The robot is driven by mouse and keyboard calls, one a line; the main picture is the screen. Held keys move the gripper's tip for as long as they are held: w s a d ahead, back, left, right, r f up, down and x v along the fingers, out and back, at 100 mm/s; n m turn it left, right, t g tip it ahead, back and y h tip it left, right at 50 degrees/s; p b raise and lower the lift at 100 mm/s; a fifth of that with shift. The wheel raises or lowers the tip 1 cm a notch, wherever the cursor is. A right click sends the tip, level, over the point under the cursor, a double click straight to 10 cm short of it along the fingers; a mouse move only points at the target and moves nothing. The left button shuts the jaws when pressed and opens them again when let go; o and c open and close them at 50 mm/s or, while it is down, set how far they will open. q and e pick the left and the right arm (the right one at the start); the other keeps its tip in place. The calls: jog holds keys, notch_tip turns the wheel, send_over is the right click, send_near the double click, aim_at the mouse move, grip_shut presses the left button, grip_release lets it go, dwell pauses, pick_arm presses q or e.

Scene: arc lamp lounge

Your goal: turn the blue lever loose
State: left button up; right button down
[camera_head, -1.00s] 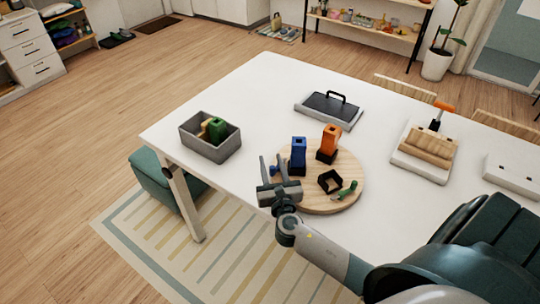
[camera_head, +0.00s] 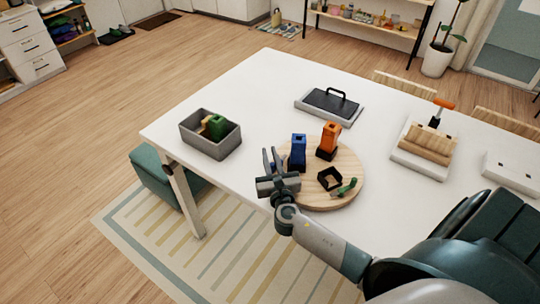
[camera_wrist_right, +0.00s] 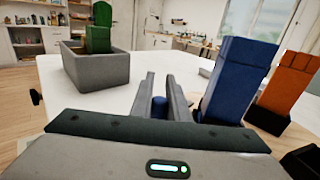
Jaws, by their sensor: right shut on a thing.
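A tall blue block (camera_head: 298,154) stands upright in a dark base on a round wooden board (camera_head: 318,201). The blue lever (camera_wrist_right: 159,106) shows as a small blue end between the fingers of my right gripper (camera_wrist_right: 161,78) in the right wrist view, left of the blue block. In the head view my right gripper (camera_head: 271,158) is shut on it at the left side of the board. The fingers hide most of the lever. My left gripper is not in view.
An orange block (camera_head: 329,138) in a black base stands beside the blue one. A black open holder (camera_head: 329,179) and a green-handled piece (camera_head: 346,188) lie at the board's front. A grey bin (camera_head: 211,144) with green and tan pieces stands left. White table lies clear between.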

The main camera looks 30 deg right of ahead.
jog(key=shift+s+n+y, duration=0.1)
jog(key=shift+n+y, duration=0.2)
jog(key=shift+y, duration=0.2)
jog(key=shift+s+a+f+n+t+y+b, duration=0.1)
jog(key=shift+s+n+t+y+b, duration=0.1)
jog(key=shift+n+t+y+b, duration=0.5)
jog(key=y, duration=0.1)
jog(key=n+y+b, duration=0.1)
jog(key=shift+s+f+n+y, duration=0.15)
jog(key=shift+n+y, duration=0.15)
jog(key=shift+y, duration=0.1)
jog(key=n+y+b, duration=0.1)
jog(key=y, duration=0.1)
jog(key=n+y+b, duration=0.1)
jog(key=b, duration=0.1)
jog(key=shift+s+a+y, duration=0.15)
jog(key=shift+s+y, duration=0.15)
jog(key=shift+y, duration=0.1)
jog(key=shift+s+r+n+y+b, duration=0.1)
jog(key=shift+r+n+y+b, duration=0.1)
jog(key=shift+n+y+b, duration=0.25)
jog(key=c, duration=1.7)
grip_release()
jog(key=shift+r, duration=0.1)
